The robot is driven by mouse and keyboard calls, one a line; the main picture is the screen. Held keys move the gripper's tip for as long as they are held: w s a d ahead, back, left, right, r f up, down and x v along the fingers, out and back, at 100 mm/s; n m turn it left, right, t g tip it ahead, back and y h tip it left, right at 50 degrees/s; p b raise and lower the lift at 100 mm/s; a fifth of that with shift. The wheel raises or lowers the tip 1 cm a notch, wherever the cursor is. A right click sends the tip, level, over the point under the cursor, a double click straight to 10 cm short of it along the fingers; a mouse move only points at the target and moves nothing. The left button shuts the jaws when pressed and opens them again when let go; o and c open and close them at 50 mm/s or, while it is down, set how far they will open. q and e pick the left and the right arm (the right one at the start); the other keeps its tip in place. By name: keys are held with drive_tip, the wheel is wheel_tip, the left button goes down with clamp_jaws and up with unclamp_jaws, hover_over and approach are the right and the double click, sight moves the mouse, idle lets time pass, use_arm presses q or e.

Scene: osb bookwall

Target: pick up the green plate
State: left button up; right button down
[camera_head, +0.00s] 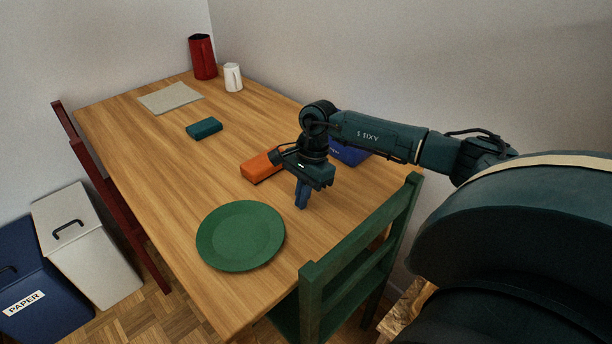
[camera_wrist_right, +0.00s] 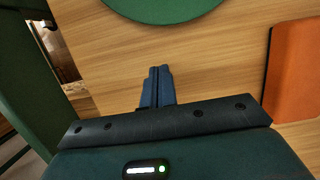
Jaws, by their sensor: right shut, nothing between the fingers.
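The green plate (camera_head: 241,236) lies flat on the wooden table near its front edge. Part of its rim (camera_wrist_right: 168,8) shows at the top of the right wrist view. My right gripper (camera_head: 301,200) is above the table, to the right of the plate and apart from it. Its blue fingers (camera_wrist_right: 157,84) are closed together with nothing between them. My left gripper is not in view.
An orange block (camera_head: 262,166) and a blue object (camera_head: 347,152), partly hidden by my arm, are near my right gripper. A green chair (camera_head: 352,254) stands at the table's right side. A teal block (camera_head: 204,128), grey mat (camera_head: 171,98), white mug (camera_head: 233,77) and red pitcher (camera_head: 203,57) are farther back.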

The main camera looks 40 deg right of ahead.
sight(244, 250)
drive_tip(key=a, duration=0.2)
drive_tip(key=a+p, duration=0.1)
drive_tip(key=a, duration=0.1)
drive_tip(key=shift+s+f, duration=0.2)
drive_tip(key=shift+a, duration=0.1)
drive_tip(key=a, duration=0.3)
drive_tip(key=a+b, duration=0.1)
drive_tip(key=a, duration=0.7)
drive_tip(key=shift+s, duration=0.35)
drive_tip(key=shift+a, duration=0.45)
drive_tip(key=shift+d, duration=0.1)
